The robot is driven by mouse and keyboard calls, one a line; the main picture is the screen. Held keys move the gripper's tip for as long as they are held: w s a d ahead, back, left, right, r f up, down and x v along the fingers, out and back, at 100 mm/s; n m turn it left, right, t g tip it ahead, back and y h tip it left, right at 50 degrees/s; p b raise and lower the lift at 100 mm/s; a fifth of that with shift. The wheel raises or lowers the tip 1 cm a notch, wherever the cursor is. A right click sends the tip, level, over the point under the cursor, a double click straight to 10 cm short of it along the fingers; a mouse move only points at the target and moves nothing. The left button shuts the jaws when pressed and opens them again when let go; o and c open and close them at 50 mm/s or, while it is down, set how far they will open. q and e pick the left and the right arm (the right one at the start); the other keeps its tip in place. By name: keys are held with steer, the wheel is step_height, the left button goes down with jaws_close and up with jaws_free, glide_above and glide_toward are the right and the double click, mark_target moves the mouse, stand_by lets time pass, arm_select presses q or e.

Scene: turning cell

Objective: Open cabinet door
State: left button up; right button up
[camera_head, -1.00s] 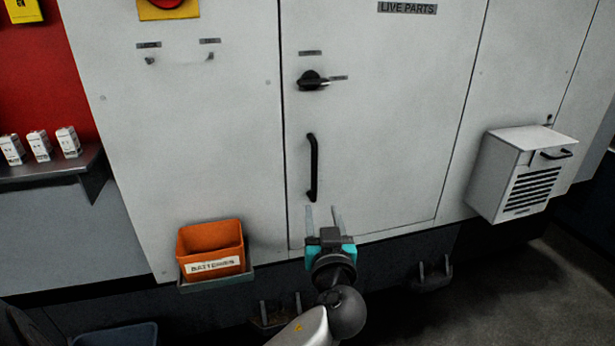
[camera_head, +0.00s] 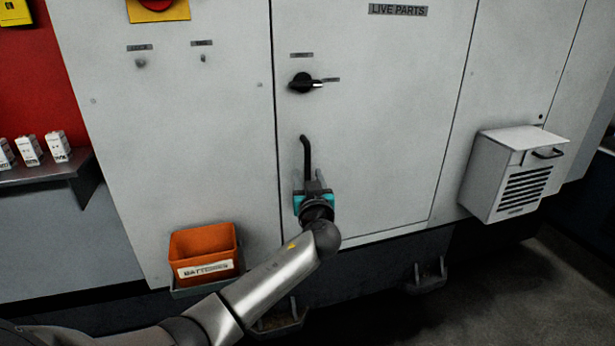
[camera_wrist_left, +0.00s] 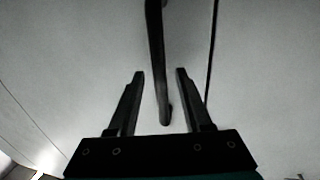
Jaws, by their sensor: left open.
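The cabinet door (camera_head: 400,130) is a large light-grey panel, shut flush with the cabinet front. Its black vertical bar handle (camera_head: 307,155) sits near the door's left edge, below a black rotary switch (camera_head: 304,83). My left gripper (camera_head: 313,175) is open at the lower part of the handle, whose lower end it hides in the head view. In the left wrist view, the handle (camera_wrist_left: 157,60) runs down between the two open fingers (camera_wrist_left: 160,76), apart from both; its lower end shows between them. My right gripper is not in view.
An orange bin labelled batteries (camera_head: 204,252) sits on a ledge left of my arm. A white vented box (camera_head: 515,175) sticks out at the right. A shelf (camera_head: 45,175) with small white boxes is at the far left. The floor at lower right is clear.

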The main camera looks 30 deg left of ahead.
arm_select(q)
steer(key=shift+w+a, duration=0.4)
steer(key=shift+w, duration=0.05)
steer(key=shift+c, duration=0.3)
jaws_close()
stand_by(0.9)
